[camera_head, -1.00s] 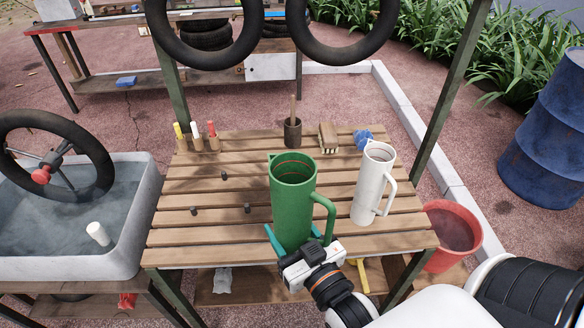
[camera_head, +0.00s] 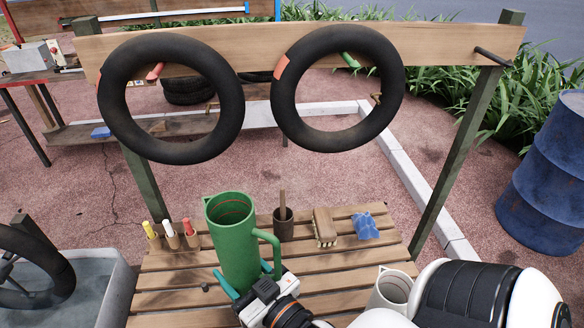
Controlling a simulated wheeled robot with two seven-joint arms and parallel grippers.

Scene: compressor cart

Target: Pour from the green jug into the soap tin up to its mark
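The green jug (camera_head: 236,250) stands upright near the middle of the slatted bench, with its handle to the right and a thin red line inside its rim. My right gripper (camera_head: 245,280) has its teal fingers around the jug's lower part, one on each side. The jug's base is hidden behind the gripper, so I cannot tell how far it is off the slats. A brown pot (camera_head: 283,228) with a wooden handle in it stands behind the jug to the right. I cannot identify a soap tin for sure. My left gripper is out of view.
A white jug (camera_head: 390,290) is partly hidden by my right arm. A brush (camera_head: 325,227), a blue cloth (camera_head: 366,226) and several markers (camera_head: 170,235) line the bench's (camera_head: 178,279) back. Two tyre tubes (camera_head: 170,98) hang above. A water basin (camera_head: 95,285) is at left.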

